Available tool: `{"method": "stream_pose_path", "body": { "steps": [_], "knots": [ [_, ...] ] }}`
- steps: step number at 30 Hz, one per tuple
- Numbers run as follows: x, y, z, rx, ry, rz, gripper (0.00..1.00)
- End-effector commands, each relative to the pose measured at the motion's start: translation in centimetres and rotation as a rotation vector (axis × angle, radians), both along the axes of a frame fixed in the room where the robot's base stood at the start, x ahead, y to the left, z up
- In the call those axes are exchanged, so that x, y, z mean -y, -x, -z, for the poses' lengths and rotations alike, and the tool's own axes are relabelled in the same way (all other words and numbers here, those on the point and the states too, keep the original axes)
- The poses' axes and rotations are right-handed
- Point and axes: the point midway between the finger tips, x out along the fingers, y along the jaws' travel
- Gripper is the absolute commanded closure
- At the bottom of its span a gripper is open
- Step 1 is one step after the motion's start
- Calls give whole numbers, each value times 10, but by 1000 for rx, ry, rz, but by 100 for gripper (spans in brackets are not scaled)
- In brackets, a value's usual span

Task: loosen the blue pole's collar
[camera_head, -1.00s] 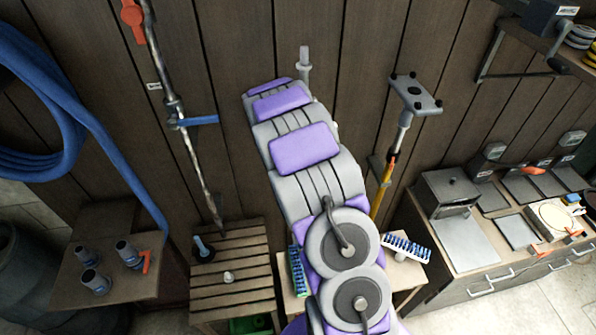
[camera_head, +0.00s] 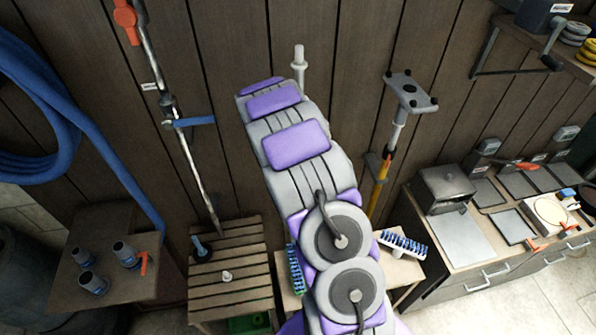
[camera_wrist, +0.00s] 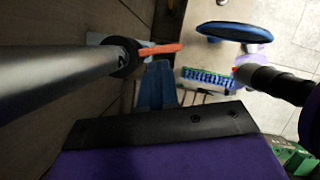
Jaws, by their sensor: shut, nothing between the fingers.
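In the wrist view a grey tube (camera_wrist: 55,85) runs in from the left to a black collar (camera_wrist: 127,57) with an orange lever (camera_wrist: 160,48) sticking out to the right. A bit of light blue shows behind the collar; the rest of this pole is hidden. My gripper (camera_wrist: 157,66) is shut and empty, its bluish fingers just below the collar and lever; I cannot tell whether they touch. In the head view my arm hides the gripper and collar. A pale pole top (camera_head: 299,58) shows behind the arm against the wall.
A metal pole with a blue lever (camera_head: 194,121) leans at left. A yellow pole with a grey head (camera_head: 410,92) stands at right. A counter (camera_head: 465,250) is at right.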

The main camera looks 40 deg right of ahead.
Motion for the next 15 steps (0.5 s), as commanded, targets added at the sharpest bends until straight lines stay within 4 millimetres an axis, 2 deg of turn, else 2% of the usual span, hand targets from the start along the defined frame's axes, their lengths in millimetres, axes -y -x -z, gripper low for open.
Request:
{"method": "stream_pose_path", "body": {
  "steps": [5,8,15],
  "knots": [
    [-18,-1,0,-1,0,-3,100],
    [-36,-3,0,-1,-1,-2,100],
    [-56,-5,-45,7,-1,1,100]
  ]
}}
